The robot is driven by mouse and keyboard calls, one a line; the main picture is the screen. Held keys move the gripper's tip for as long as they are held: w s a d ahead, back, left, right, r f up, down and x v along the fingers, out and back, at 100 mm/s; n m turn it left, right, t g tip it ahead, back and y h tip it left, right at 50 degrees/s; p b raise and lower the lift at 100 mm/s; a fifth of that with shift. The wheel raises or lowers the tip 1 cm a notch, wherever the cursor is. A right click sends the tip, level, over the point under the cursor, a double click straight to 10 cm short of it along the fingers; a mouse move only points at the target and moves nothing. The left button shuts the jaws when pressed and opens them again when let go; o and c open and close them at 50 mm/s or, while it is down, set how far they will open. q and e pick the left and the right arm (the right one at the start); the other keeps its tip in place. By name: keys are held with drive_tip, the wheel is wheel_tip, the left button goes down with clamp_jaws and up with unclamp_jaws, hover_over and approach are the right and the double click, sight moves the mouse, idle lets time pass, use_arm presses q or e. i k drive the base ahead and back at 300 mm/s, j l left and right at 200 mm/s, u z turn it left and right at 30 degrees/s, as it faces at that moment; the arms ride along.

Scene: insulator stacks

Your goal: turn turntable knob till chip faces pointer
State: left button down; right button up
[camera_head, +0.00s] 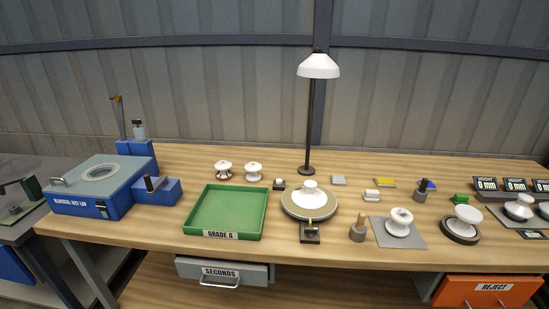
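The turntable (288,209) stands near the middle of the wooden bench, with a tan rim. A white insulator (310,187) with a round top sits on it. A small yellow pointer (310,221) stands at the turntable's front edge, on a dark block (310,238). A brown-grey knob-like post (357,232) stands just right of the turntable; I cannot tell whether it is the turntable knob. No chip can be made out on the insulator at this size. Neither of my grippers is in view.
A green tray (226,235) marked GRADE A is left of the turntable. A lamp (318,67) rises behind it. A grey mat (411,240) with a white insulator (400,221) lies right. A blue lap machine (100,185) stands far left. Drawers hang below the bench.

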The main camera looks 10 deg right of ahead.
sight(311, 231)
drive_tip(key=l, duration=0.4)
drive_tip(key=k+l+u, duration=0.1)
drive_tip(key=l, duration=0.3)
drive_tip(key=k+l, duration=0.1)
drive_tip(key=l, duration=0.3)
drive_tip(key=j+z, duration=0.3)
drive_tip(key=j, duration=0.4)
drive_tip(key=j+z, duration=0.35)
drive_tip(key=j, duration=0.35)
drive_tip(key=j+z, duration=0.3)
drive_tip(key=j, duration=0.4)
drive_tip(key=k, duration=0.05)
